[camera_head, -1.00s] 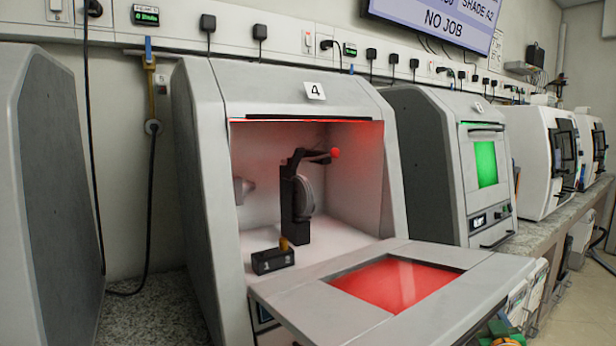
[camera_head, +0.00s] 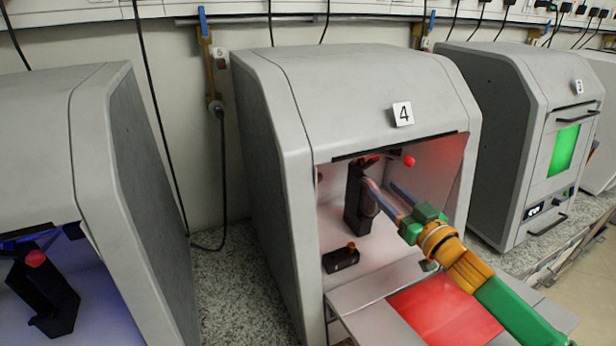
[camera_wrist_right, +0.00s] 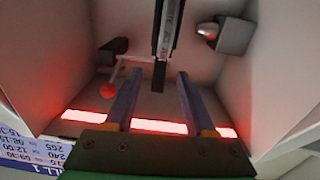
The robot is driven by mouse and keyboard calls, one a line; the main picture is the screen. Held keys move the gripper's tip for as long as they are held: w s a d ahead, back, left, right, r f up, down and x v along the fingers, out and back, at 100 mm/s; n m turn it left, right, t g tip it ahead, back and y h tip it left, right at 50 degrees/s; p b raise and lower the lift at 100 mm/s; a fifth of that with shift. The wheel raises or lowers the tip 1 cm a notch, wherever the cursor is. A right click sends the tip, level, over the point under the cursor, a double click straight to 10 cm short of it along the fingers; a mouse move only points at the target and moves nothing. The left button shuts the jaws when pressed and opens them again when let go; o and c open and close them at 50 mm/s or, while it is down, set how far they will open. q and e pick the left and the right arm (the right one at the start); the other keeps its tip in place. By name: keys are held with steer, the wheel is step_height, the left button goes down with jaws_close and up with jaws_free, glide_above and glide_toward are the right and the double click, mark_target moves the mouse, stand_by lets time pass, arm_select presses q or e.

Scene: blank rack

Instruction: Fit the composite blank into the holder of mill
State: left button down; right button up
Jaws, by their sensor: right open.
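The holder is a black upright clamp (camera_head: 354,208) inside the open mill marked 4 (camera_head: 360,110). A red-ball lever (camera_head: 409,161) stands out near its top. In the right wrist view the holder (camera_wrist_right: 160,75) shows nearly edge-on, with a grey disc-like edge (camera_wrist_right: 171,28) in it; I cannot tell whether this is the composite blank. My right gripper (camera_head: 381,184) reaches in through the mill's front opening with its fingers apart. In the right wrist view the open fingers (camera_wrist_right: 159,76) lie either side of the holder's lower end, with nothing visibly gripped. My left gripper is out of view.
A small black block (camera_head: 341,260) stands on the mill floor left of the holder. The lowered door with its red window (camera_head: 440,305) lies under my right arm. A grey metal nozzle (camera_wrist_right: 208,31) sticks out from the chamber wall. Other mills stand on both sides.

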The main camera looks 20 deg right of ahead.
mark_target(372, 183)
steer(key=shift+w+a+f+p, duration=0.15)
steer(key=shift+w+f+p, duration=0.05)
steer(key=shift+w, duration=0.35)
steer(key=shift+w+a+f+p, duration=0.1)
steer(key=shift+w+f+p, duration=0.05)
steer(key=shift+w, duration=0.35)
steer(key=w+p, duration=0.1)
steer(key=w, duration=0.3)
steer(key=shift+w, duration=0.1)
steer(key=shift+w+a+f+y, duration=0.1)
steer(key=shift+w+f+y, duration=0.05)
steer(key=shift+w+y, duration=0.15)
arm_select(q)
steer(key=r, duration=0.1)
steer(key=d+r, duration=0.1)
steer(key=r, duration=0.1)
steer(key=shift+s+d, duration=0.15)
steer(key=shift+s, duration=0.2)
arm_select(e)
steer(key=shift+s, duration=0.1)
jaws_close()
